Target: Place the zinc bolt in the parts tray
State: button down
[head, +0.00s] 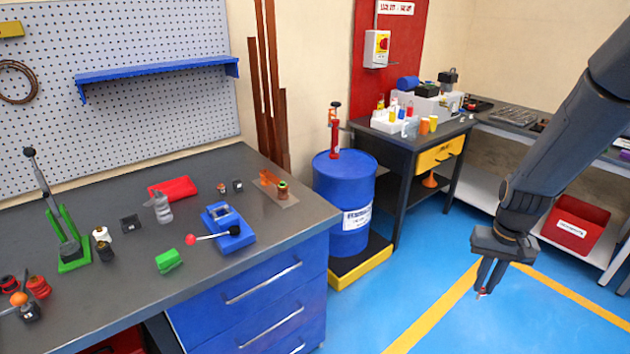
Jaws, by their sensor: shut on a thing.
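My gripper (483,292) hangs pointing down over the blue floor at the right, in front of the far benches. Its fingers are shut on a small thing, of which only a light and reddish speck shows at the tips. It is too small to tell whether this is the zinc bolt. A flat grey tray (513,115) lies on the back right bench and may be the parts tray; its contents are too small to make out. The gripper is well apart from it, lower and nearer in the picture.
A grey workbench (130,292) with several tools fills the left. A blue drum (345,205) stands on a yellow-edged base beside it. A dark table (405,138) with bottles stands behind. A red bin (575,222) sits on the right lower shelf. The floor between is clear.

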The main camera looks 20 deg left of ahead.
aim_at(172, 191)
jog(key=u, duration=1.6)
